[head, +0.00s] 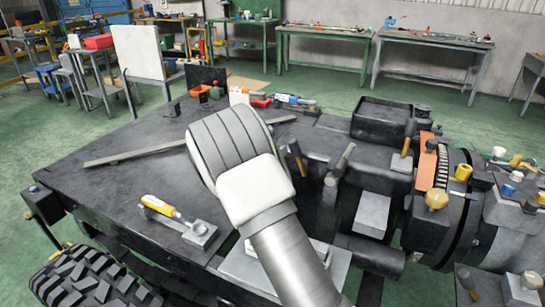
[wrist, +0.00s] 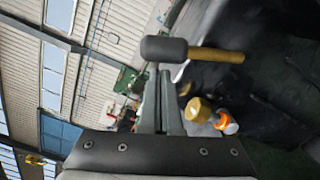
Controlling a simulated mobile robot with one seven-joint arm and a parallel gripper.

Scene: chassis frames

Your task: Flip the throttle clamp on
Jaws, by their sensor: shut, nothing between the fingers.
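Which fitting is the throttle clamp I cannot tell for sure. A clamp with a yellow handle (head: 160,206) lies low on a small metal plate at the front left of the dark chassis deck (head: 105,185) in the head view. In the wrist view, a dark cylinder head with a tan handle (wrist: 215,55) lies just beyond the fingertips; contact is unclear. My gripper (wrist: 161,75) is shut and empty; my arm hides it in the head view.
A yellow knob with an orange-white collar (wrist: 200,110) sits right of the fingers. A long grey bar (head: 130,157) lies on the deck. A dark open box (head: 388,118) and a round drum (head: 470,205) stand to the right. Workbenches (head: 325,38) line the back.

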